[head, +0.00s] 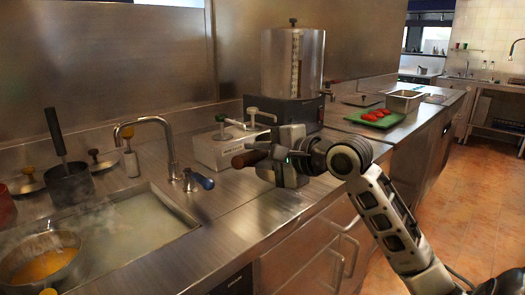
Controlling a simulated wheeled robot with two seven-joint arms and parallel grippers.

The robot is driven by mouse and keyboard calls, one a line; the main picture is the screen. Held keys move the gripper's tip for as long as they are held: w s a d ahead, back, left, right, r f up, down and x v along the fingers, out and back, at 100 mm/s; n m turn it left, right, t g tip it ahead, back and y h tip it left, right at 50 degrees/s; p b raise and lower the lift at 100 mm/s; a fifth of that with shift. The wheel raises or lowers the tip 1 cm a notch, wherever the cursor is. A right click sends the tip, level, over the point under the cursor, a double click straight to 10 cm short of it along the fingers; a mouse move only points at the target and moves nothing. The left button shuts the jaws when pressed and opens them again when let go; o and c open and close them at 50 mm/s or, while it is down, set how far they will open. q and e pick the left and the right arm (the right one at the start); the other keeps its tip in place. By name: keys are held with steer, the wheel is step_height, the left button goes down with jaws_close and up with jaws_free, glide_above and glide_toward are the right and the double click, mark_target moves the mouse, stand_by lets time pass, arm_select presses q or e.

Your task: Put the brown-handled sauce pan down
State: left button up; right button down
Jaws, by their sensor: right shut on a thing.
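My right arm comes in from the lower right, and its gripper (270,152) is over the steel counter (235,195) near its front edge. It is shut on the sauce pan's brown handle (249,158), whose rounded end sticks out to the left of the fingers. I cannot make out the pan's bowl, which the gripper and wrist seem to hide. I cannot tell whether the pan touches the counter. My left gripper is not in view.
A steel sink (150,215) with a tap (172,165) lies left, with a pot of orange liquid (45,262). A pump dispenser box (215,148) and a tall steel urn (291,65) stand behind the gripper. A green tray (372,123) with red items lies farther right. Some counter left of the gripper is bare.

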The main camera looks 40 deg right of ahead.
steer(key=shift+w+d, duration=0.1)
steer(key=shift+w, duration=0.1)
step_height(320, 180, down, 3)
steer(key=shift+w+f+b, duration=0.1)
steer(key=shift+f+b, duration=0.1)
steer(key=shift+b, duration=0.2)
steer(key=c, duration=1.6)
jaws_free()
steer(key=shift+f, duration=0.25)
steer(key=o, duration=0.4)
steer(key=shift+c, duration=0.2)
steer(key=v, duration=1.2)
